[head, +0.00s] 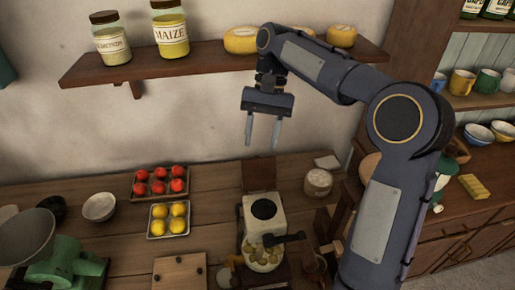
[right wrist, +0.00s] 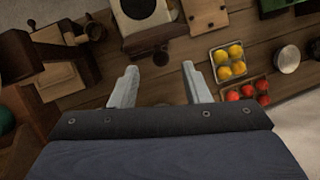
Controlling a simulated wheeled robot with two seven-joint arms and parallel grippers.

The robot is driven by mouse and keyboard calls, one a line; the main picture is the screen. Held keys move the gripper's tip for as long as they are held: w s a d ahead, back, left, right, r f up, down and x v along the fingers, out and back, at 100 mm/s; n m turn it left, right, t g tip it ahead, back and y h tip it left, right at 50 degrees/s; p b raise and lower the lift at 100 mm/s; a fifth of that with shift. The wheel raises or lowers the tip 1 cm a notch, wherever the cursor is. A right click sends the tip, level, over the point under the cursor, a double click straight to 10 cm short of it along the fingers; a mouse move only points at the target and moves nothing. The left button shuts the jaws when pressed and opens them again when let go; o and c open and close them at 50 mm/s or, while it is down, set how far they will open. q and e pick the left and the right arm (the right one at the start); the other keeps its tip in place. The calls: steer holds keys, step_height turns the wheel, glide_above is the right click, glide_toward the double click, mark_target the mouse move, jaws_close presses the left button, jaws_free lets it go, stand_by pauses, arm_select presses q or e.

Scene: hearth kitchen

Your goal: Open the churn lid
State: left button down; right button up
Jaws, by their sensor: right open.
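A cream box-shaped device (head: 281,222) with a dark round top plate, a black crank and pale yellowish lumps at its front stands on the wooden counter; it may be the churn. A brown upright panel (head: 259,174) stands at its back; I cannot tell whether it is the lid. The device also shows at the top of the right wrist view (right wrist: 127,22), partly cut off. My right gripper (head: 262,147) is open and empty, pointing down above the panel, apart from everything. Its two fingers show in the right wrist view (right wrist: 160,84). My left gripper is not in view.
A tray of red fruit (head: 134,197) and a tray of yellow fruit (head: 150,232) stand left of the device. A lidded pot (head: 318,182) stands to its right. A wall shelf (head: 200,63) with jars and cheeses is close behind my right arm. A green scale (head: 72,262) is at far left.

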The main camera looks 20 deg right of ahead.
mark_target(258, 170)
steer(key=shift+x, duration=2.05)
steer(key=shift+w, duration=0.1)
jaws_close()
